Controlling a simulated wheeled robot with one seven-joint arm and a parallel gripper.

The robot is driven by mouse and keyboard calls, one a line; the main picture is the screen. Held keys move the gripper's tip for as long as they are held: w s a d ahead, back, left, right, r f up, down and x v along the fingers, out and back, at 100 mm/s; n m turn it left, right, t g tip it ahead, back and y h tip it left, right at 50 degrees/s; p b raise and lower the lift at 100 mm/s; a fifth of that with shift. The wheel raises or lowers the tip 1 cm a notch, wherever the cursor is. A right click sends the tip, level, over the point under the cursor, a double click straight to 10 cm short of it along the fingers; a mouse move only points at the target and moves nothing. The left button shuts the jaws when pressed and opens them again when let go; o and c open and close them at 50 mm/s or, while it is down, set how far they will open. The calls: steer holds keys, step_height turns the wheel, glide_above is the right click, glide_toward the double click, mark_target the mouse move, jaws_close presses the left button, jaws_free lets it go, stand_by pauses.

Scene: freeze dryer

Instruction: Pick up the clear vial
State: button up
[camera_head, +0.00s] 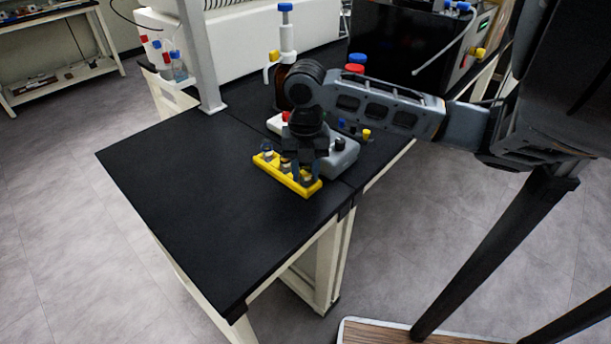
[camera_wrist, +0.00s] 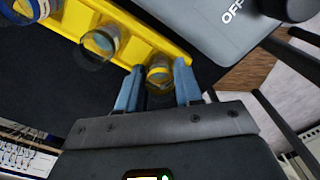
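A yellow rack (camera_head: 272,172) stands on the black bench and holds several small vials in a row; it also shows in the wrist view (camera_wrist: 150,32). The end vial (camera_wrist: 160,76) looks clear, with the yellow rack showing through it, and is seated in the rack. My gripper (camera_wrist: 158,72) points down over this end of the rack, one blue finger on each side of that vial. The gap is about the vial's width, and I cannot tell whether the fingers touch it. In the head view my gripper (camera_head: 307,170) partly hides the vial.
A middle vial (camera_wrist: 101,41) and a far vial (camera_wrist: 30,8) stand in the same rack. A grey device (camera_head: 342,157) with a black knob sits close behind the rack. The black bench top (camera_head: 190,200) is clear to the left and front.

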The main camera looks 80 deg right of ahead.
jaws_close()
steer(key=shift+r, duration=0.1)
